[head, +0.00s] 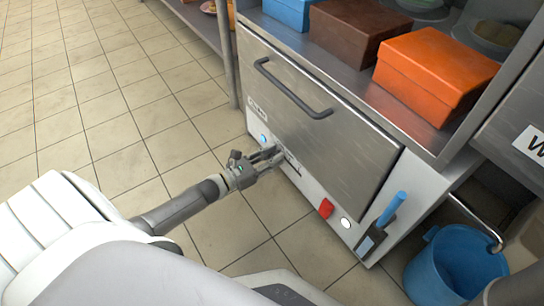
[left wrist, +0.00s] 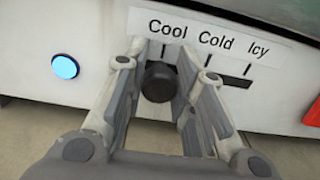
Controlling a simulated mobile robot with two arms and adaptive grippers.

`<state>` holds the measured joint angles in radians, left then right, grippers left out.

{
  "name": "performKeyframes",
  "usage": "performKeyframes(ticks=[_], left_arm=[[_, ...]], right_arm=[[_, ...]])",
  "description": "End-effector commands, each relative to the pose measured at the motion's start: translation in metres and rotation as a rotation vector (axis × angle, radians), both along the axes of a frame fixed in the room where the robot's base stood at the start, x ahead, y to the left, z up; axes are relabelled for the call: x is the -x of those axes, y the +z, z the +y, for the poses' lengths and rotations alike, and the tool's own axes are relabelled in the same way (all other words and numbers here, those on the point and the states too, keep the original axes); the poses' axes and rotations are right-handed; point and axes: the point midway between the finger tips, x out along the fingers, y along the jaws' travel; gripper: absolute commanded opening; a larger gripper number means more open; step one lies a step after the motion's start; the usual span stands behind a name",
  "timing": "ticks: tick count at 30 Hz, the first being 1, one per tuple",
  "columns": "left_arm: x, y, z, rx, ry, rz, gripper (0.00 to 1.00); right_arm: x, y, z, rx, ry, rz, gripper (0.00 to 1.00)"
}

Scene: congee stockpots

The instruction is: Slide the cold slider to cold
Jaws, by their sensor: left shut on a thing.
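The cold slider has a round black knob (left wrist: 160,82) on a dark slot, under a white label (left wrist: 210,42) reading Cool, Cold, Icy. The knob stands at the Cool end, left of the Cold mark. My left gripper (head: 275,157) is at the lower front panel of the steel drawer unit. In the left wrist view its fingers (left wrist: 165,90) are shut on the knob, one on each side. The gripper partly hides the slot in both views. My right gripper is not in view.
A lit blue button (left wrist: 65,67) is left of the slider. A red switch (head: 326,208) and a white round button (head: 346,223) are further right. The steel drawer (head: 320,105) with its handle is above. A blue bucket (head: 455,268) stands at right. The tiled floor at left is clear.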

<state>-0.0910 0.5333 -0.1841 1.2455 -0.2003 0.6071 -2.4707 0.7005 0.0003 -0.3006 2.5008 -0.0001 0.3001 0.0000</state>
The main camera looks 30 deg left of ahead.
Motion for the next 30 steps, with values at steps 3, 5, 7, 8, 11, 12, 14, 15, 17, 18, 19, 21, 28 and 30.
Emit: performKeyframes(ticks=[3, 5, 7, 8, 11, 12, 14, 15, 17, 18, 19, 21, 28, 30], left_arm=[[0.001, 0.000, -0.001, 0.001, 0.001, 0.001, 0.00], [0.003, 0.000, -0.006, 0.002, 0.000, 0.002, 0.00], [0.007, 0.001, -0.016, 0.004, -0.001, 0.003, 0.00], [0.009, 0.001, -0.021, 0.005, -0.001, 0.003, 0.00], [0.014, 0.001, -0.033, 0.004, 0.000, 0.003, 0.00], [0.016, 0.001, -0.037, 0.003, 0.000, 0.003, 0.00], [0.017, 0.000, -0.041, 0.003, 0.000, 0.003, 0.00], [0.018, 0.000, -0.042, 0.002, 0.000, 0.004, 0.00], [0.018, -0.001, -0.042, 0.000, 0.001, 0.003, 0.00], [0.018, -0.001, -0.042, 0.000, 0.001, 0.003, 0.00], [0.018, -0.001, -0.042, -0.001, 0.001, 0.003, 0.00], [0.018, -0.001, -0.042, -0.001, 0.001, 0.003, 0.00], [0.018, -0.001, -0.041, -0.001, 0.001, 0.003, 0.44], [0.018, -0.001, -0.041, -0.001, 0.001, 0.002, 0.47]], right_arm=[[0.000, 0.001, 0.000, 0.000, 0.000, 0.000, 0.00], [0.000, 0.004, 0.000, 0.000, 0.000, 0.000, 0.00], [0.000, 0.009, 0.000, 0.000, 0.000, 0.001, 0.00], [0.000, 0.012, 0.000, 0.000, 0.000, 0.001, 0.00], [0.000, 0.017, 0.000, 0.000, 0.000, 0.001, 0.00], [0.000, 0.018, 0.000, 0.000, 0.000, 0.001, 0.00], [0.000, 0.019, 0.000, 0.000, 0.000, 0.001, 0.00], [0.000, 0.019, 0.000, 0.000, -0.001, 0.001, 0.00], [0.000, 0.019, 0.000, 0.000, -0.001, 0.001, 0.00], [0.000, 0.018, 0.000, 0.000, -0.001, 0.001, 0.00], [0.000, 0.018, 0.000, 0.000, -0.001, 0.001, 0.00], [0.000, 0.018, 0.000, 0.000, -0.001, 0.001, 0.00], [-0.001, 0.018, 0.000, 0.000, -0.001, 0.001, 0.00], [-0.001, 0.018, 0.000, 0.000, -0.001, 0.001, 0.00]])
